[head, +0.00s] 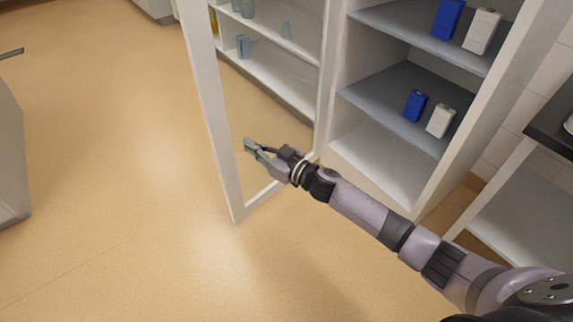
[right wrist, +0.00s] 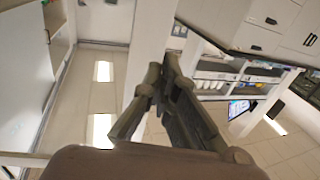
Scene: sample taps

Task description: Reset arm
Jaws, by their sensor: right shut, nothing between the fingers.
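My right arm reaches in from the lower right in the head view. Its gripper (head: 252,147) is shut and empty, and lines up with the pane area of an open white-framed cabinet door (head: 212,110). I cannot tell whether it touches the pane or on which side of it the gripper is. The right wrist view shows the closed fingers (right wrist: 165,72) against a broad pale upright (right wrist: 150,35). My left gripper is not in view.
The cabinet (head: 375,160) stands open with blue cartons (head: 415,105) and white cartons (head: 440,121) on its shelves. Glassware (head: 243,46) shows through the door. A dark-topped table (head: 552,122) stands at the right. Tan floor (head: 120,150) is clear at left.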

